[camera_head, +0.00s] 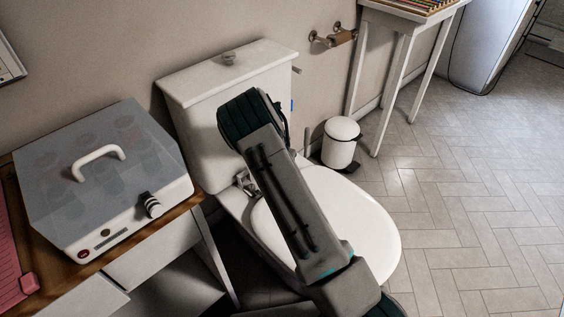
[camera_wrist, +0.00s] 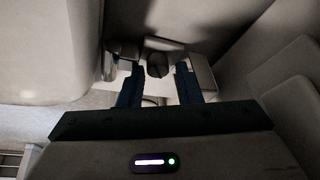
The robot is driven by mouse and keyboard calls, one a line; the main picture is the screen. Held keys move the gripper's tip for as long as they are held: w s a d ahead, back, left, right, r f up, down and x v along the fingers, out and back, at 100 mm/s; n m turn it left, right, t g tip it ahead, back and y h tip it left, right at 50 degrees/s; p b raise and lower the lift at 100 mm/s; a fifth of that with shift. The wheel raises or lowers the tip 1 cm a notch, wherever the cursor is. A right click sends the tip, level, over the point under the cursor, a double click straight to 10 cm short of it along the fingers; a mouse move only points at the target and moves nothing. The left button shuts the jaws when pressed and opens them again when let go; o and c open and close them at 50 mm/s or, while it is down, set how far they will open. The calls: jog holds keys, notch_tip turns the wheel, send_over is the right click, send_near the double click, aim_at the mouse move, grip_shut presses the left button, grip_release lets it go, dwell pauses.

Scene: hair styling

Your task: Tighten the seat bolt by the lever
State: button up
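The white toilet seat lid (camera_head: 355,225) is down on the toilet, in front of its cistern (camera_head: 225,75). A metal hinge fitting (camera_head: 247,184) shows at the left rear of the seat, beside my arm. In the wrist view, my gripper (camera_wrist: 158,82) is open, with its two dark blue fingers apart. A dark rounded knob-like part (camera_wrist: 157,65) shows in the gap between the fingertips, apparently a little beyond them; I cannot tell whether it is the bolt or its lever. My arm hides the gripper in the head view.
A counter with a grey-lidded box (camera_head: 105,165) stands close on the left. A small white bin (camera_head: 341,143) stands right of the toilet, near a slim white table (camera_head: 403,50). A paper holder (camera_head: 335,38) is on the wall. The tiled floor on the right is clear.

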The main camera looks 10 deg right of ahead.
jog(key=shift+r, duration=0.1)
jog(key=p+v, duration=0.2)
jog(key=v, duration=0.4)
jog(key=s+a, duration=0.2)
jog(key=s, duration=0.1)
jog(key=s+a, duration=0.2)
jog(key=s, duration=0.1)
jog(key=s+a+f+p, duration=0.1)
jog(key=s, duration=0.3)
jog(key=shift+s+a, duration=0.1)
jog(key=shift+a, duration=0.3)
